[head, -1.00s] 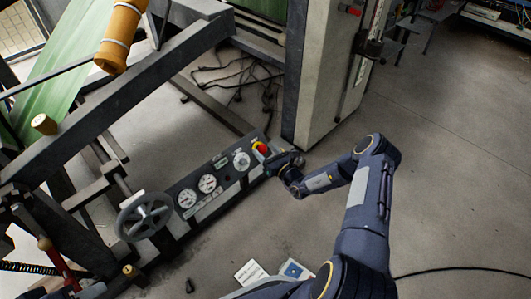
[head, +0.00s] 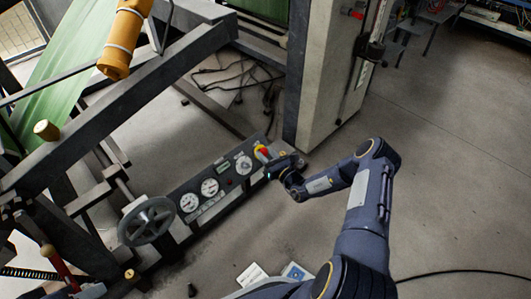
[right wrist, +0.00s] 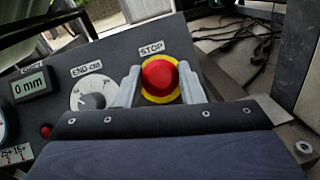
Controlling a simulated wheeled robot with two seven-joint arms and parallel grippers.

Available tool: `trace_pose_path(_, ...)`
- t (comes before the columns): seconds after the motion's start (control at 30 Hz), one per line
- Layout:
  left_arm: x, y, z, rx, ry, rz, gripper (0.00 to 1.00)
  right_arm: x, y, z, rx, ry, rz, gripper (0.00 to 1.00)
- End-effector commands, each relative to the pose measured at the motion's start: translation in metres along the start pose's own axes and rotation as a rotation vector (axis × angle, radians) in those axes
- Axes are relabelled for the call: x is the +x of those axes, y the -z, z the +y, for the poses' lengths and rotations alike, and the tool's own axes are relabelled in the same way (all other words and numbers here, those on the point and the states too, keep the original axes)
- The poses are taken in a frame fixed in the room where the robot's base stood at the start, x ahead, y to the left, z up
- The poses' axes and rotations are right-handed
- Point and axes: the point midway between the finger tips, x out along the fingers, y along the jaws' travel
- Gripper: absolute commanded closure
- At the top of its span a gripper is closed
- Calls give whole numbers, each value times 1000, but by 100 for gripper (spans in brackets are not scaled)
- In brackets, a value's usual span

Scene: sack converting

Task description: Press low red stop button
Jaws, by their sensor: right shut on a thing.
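The red stop button (head: 263,151) sits on a yellow ring at the right end of the low dark control panel (head: 217,171). In the right wrist view the round red button (right wrist: 160,75) stands under a STOP label, with its whole cap in view. My right gripper (head: 268,161) is at the button and partly covers it in the head view. In the right wrist view its two pale fingers stand on the left and right sides of the button, shut on it. My left gripper is not in view.
A handwheel (head: 146,221) stands left of the panel. A pale machine column (head: 325,80) rises behind the gripper.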

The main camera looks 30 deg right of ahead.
Motion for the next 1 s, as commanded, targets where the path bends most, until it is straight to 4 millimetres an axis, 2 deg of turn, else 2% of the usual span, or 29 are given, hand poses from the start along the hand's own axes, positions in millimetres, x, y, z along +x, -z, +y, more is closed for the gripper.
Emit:
trace_pose_path(0.07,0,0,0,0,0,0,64,0,1,0,0,0,3,100)
trace_pose_path(0.1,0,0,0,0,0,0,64,0,1,0,0,0,3,63)
trace_pose_path(0.27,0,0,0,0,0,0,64,0,1,0,0,0,2,43)
trace_pose_path(0.6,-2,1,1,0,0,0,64,-5,0,-1,0,1,3,43)
trace_pose_path(1.0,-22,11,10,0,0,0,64,-67,0,0,1,2,4,43)
